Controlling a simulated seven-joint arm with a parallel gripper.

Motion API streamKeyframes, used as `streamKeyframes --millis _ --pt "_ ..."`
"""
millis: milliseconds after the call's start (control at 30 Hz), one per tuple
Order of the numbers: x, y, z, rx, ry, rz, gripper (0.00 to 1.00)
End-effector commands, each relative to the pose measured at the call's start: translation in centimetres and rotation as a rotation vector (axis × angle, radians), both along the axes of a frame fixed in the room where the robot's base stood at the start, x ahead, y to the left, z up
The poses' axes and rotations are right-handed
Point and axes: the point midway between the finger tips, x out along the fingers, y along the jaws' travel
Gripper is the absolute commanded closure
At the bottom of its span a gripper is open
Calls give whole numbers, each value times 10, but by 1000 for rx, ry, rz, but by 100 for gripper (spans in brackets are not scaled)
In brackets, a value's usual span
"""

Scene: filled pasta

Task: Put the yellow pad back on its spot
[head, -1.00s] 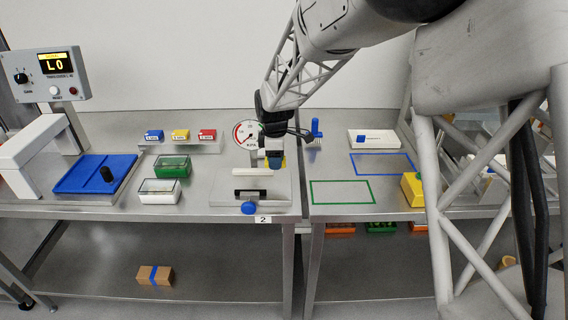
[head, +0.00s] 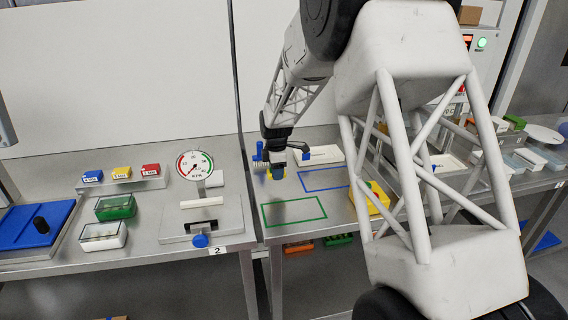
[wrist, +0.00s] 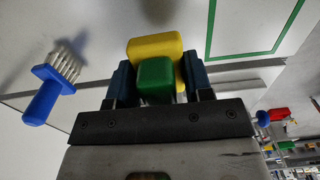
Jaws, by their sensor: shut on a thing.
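My gripper (head: 277,170) is shut on a yellow pad with a green block on it. In the wrist view the yellow pad (wrist: 155,46) sits between the two dark blue fingers of my gripper (wrist: 160,75); the green block faces the camera. The gripper is near the back left of the right-hand table, beside a blue-handled brush (head: 259,157). A green outlined rectangle (head: 264,215) lies nearer the front edge, and a blue outlined rectangle (head: 305,190) lies to the right. Both look empty.
A yellow box (head: 377,205) stands right of the outlines, partly behind my arm. A white tray (head: 330,161) is at the back. On the left table are a gauge device (head: 195,166), a green box (head: 115,207) and a white box (head: 103,235).

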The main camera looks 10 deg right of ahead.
Motion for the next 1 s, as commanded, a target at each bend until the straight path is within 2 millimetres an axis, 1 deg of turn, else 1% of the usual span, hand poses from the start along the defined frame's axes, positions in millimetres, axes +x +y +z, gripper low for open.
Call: streamKeyframes --millis 33,100,200,300,467,833,1000 --pt "5 -13 -3 0 0 -4 75" --pt "10 -27 -6 0 0 -3 75" --pt "15 -42 -9 0 -1 -3 75" --pt "18 -52 -11 0 -1 -1 75" --pt "20 -59 -12 0 -1 0 75" --pt "21 -59 -13 0 -1 0 75" --pt "28 -59 -13 0 0 0 75"
